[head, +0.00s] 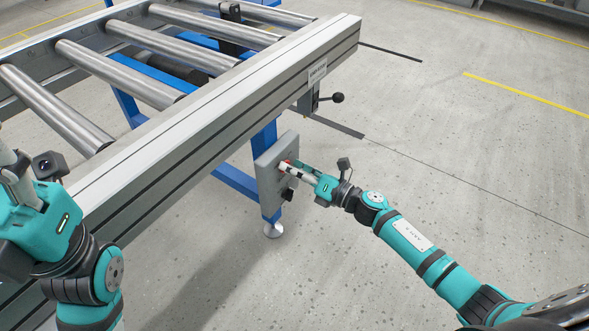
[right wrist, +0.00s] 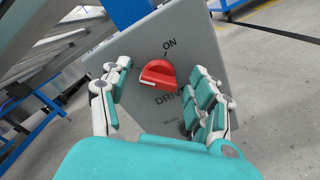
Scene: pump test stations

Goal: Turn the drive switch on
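The drive switch (right wrist: 158,74) is a red knob on a grey panel (right wrist: 205,45), with "ON" printed above it and "DRIVE" below. A pale mark shows at its lower-left end, away from "ON". In the head view the panel (head: 263,188) hangs on the conveyor's side, with the red switch (head: 287,162) mostly hidden by my fingers. My right gripper (right wrist: 160,68) is open, one finger on each side of the switch. A gap shows on both sides of the knob. My left gripper (head: 14,168) is at the left edge, its fingers partly cut off.
A black knob (head: 287,194) sits lower on the panel, by a "SLOW" label. A black-balled lever (head: 337,98) sticks out from the conveyor rail (head: 215,110) above. Blue legs (head: 264,143) stand behind the panel. The floor at the right is clear.

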